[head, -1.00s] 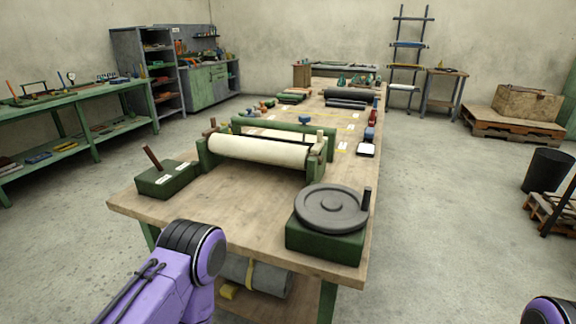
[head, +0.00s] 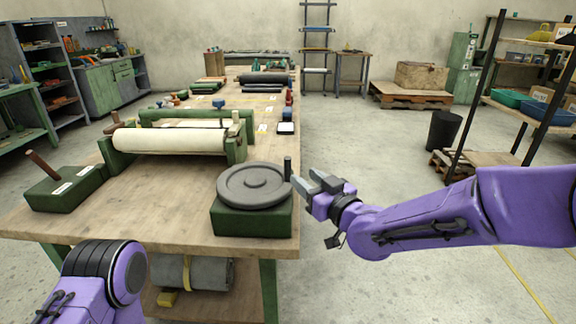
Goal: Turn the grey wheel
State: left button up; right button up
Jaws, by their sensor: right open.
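The grey wheel (head: 254,186) lies flat on top of a green box (head: 250,218) at the near right corner of the wooden workbench. A dark upright handle (head: 288,168) stands at the wheel's right edge. My right gripper (head: 306,182) is just right of the handle, its grey fingers pointing left toward it. It is open, and no contact with the handle can be made out. My left arm shows at the lower left, but its gripper is out of view.
A cream roll in a green frame (head: 186,118) stands behind the wheel. A green lever box (head: 66,188) sits at the bench's left. Bare bench top (head: 150,205) lies between them. A shelf rack (head: 490,90) stands at the right.

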aim_at(290, 166)
jog(key=p+x, duration=0.1)
jog(key=x, duration=0.8)
grip_shut()
